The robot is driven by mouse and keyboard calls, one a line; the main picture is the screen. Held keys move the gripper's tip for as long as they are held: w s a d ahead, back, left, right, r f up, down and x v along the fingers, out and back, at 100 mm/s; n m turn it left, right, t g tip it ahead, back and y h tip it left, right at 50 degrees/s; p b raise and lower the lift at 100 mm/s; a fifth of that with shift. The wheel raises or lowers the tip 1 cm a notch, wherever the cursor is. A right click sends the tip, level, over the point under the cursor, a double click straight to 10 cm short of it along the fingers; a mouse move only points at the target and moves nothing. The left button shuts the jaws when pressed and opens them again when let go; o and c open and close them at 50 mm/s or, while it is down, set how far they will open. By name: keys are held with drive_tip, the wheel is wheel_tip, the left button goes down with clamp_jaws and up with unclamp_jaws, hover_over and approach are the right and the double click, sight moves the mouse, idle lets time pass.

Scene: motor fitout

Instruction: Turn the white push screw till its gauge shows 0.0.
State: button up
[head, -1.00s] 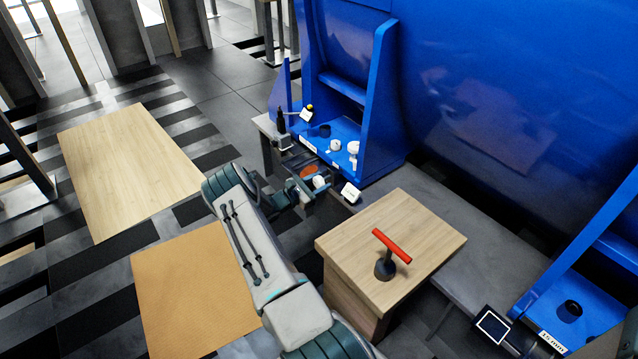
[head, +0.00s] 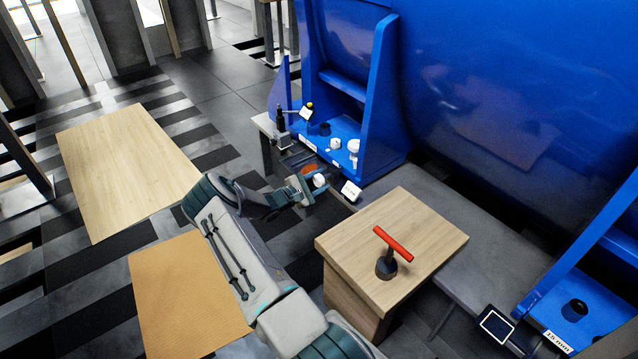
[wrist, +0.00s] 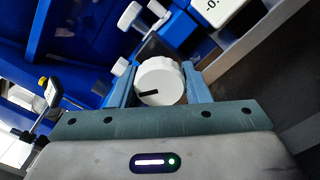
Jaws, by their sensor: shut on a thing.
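The white push screw (wrist: 160,82) has a ribbed round knob with a black mark pointing left in the wrist view. It also shows in the head view (head: 319,180). My gripper (wrist: 160,88) is shut on this knob, with one blue-grey finger on each side. In the head view my gripper (head: 308,187) reaches it from the left. A white gauge (head: 351,190) stands just right of the knob. In the wrist view the gauge (wrist: 217,7) is cut off at the top edge; only "-0." can be read.
A blue machine frame (head: 370,90) with more white knobs (head: 353,146) rises behind. A wooden block (head: 340,245) with a red T-handle (head: 393,244) stands in front, right of my arm.

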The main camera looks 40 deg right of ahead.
drive_tip(key=m+b, duration=0.1)
drive_tip(key=m, duration=0.4)
drive_tip(key=shift+m, duration=0.3)
drive_tip(key=m, duration=0.5)
drive_tip(key=shift+b, duration=0.4)
drive_tip(key=shift+m, duration=0.3)
drive_tip(key=shift+w, duration=0.1)
drive_tip(key=o, duration=1)
drive_tip(key=w+a+p, duration=0.1)
drive_tip(key=a+p, duration=0.3)
drive_tip(key=a, duration=0.9)
drive_tip(key=shift+w+a, duration=0.2)
drive_tip(key=shift+a, duration=0.2)
